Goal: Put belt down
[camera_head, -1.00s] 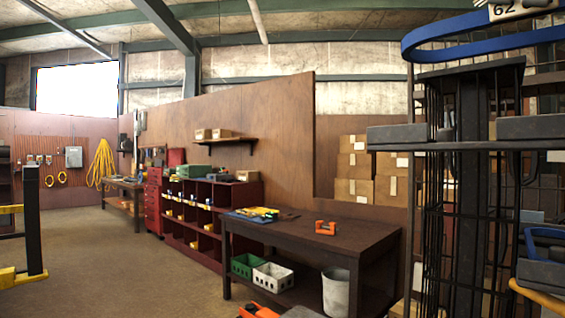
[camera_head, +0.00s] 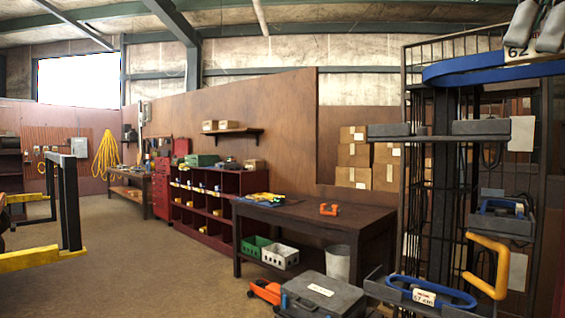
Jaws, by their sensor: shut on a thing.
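A blue belt loop (camera_head: 450,72) with a white tag marked 62 (camera_head: 517,53) is at the upper right, level with the top of the dark wire rack. My gripper (camera_head: 536,28) shows at the top right edge, its two grey finger pads at the belt by the tag. It is shut on the belt. The belt's right end runs out of the frame. The belt appears above a grey shelf tray (camera_head: 482,128); I cannot tell whether they touch. A second blue belt (camera_head: 432,292), tagged 57 cm, lies on a lower tray of the rack.
The wire rack (camera_head: 410,200) fills the right side, with a yellow-orange hook (camera_head: 489,263) sticking out. A dark workbench (camera_head: 315,222) stands left of it. A grey case (camera_head: 320,296) and an orange tool (camera_head: 265,291) lie on the floor.

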